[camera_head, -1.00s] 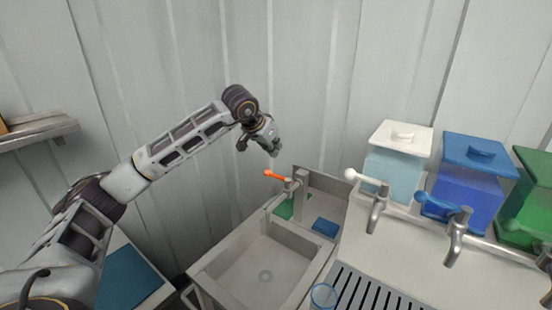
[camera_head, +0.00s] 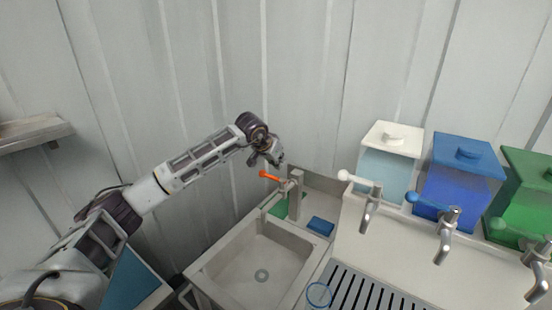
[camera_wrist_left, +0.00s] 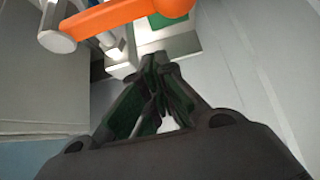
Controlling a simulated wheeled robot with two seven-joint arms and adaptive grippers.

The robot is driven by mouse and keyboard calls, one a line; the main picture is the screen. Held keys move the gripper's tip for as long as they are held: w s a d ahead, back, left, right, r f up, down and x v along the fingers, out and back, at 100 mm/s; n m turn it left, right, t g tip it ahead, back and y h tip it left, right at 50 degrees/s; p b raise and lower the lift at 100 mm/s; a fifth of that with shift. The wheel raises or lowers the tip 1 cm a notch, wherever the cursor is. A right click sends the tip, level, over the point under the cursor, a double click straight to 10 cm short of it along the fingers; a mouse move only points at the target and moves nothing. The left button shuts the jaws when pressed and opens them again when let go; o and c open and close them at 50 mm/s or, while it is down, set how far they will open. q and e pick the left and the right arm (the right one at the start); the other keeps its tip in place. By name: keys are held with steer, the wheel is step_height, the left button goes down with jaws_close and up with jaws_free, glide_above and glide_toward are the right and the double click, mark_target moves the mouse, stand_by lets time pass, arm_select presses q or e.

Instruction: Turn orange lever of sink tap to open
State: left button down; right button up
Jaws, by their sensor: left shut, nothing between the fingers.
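The sink tap (camera_head: 295,193) stands at the back corner of the sink. Its orange lever (camera_head: 269,176) points left from the top of the tap in the head view. In the left wrist view the orange lever (camera_wrist_left: 120,17) lies across the top, beyond the fingertips. My left gripper (camera_head: 279,161) is just above and behind the lever in the head view, apart from it as far as I can tell. In the left wrist view its fingers (camera_wrist_left: 158,72) are closed together and empty. My right gripper is not in view.
The sink basin (camera_head: 262,262) is empty. White (camera_head: 368,186), blue (camera_head: 445,222) and green (camera_head: 520,240) lever taps stand to the right. The corrugated wall (camera_head: 300,70) is close behind.

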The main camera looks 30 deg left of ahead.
mark_target(272, 178)
arm_select(q)
steer(key=shift+s+a+p, duration=0.15)
steer(key=shift+s+p, duration=0.1)
steer(key=shift+s, duration=0.75)
steer(key=shift+s+a+p, duration=0.15)
steer(key=shift+s+p, duration=0.1)
steer(key=shift+s, duration=0.75)
